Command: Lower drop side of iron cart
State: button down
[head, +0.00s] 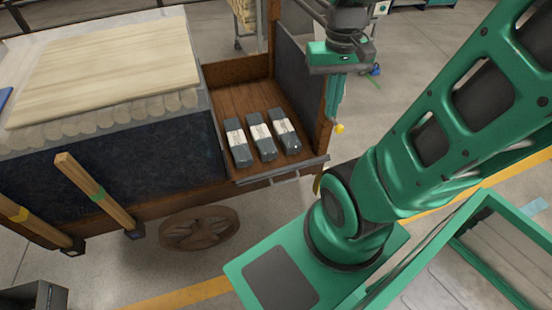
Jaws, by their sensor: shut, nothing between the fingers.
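The cart (150,210) has a brown wooden frame, dark side panels and a spoked wheel. Its open bay at the right has a wooden floor (225,95), where three dark grey blocks with pale bands (262,142) lie side by side. A grey metal strip (280,172) runs along the bay's near edge, with no raised panel above it. I cannot tell whether this strip is the drop side seen edge-on. My gripper (339,125) points down, shut and empty, just right of the bay's right corner post. Whether it touches the cart cannot be told.
Pale boards (110,70) cover the cart's left part. Two wooden posts (95,195) lean by its near side. A green-framed tray (500,250) is at the lower right. Open floor (430,50) with yellow lines lies around; a trolley (245,25) stands behind.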

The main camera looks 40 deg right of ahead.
jog(key=w+a+f+n+g, duration=0.2)
jog(key=w+f+n, duration=0.1)
jog(key=w+f, duration=1.95)
jog(key=shift+y, duration=0.5)
jog(key=x, duration=0.4)
jog(key=s+x, duration=0.1)
jog(key=x, duration=0.4)
jog(key=s+x, duration=0.1)
jog(key=x, duration=0.3)
jog(key=shift+s+a, duration=0.15)
jog(key=shift+s, duration=0.05)
jog(key=shift+s+a+f, duration=0.1)
jog(key=shift+s+f, duration=0.1)
jog(key=shift+s, duration=0.15)
jog(key=shift+s, duration=0.15)
